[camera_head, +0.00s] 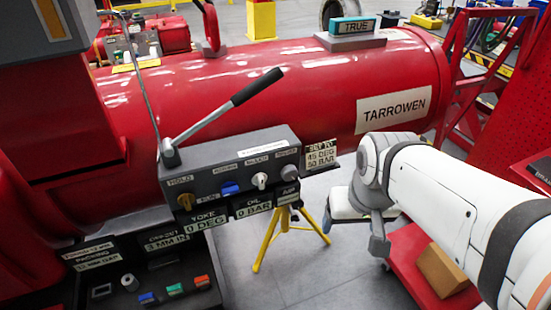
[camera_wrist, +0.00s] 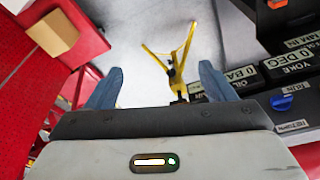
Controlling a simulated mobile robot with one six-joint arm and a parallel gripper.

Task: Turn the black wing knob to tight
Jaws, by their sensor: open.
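A dark round knob (camera_head: 129,282) sits on the low black box at the lower left in the head view. It is too small for me to tell whether it has wings, and its setting is unreadable.
A lever with a black grip (camera_head: 257,86) rises from the panel. A yellow tripod (camera_head: 265,245) stands below it. A large red tank (camera_head: 250,85) fills the back. A red cart (camera_head: 405,255) with a cardboard box (camera_head: 441,270) stands lower right. Grey floor lies between.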

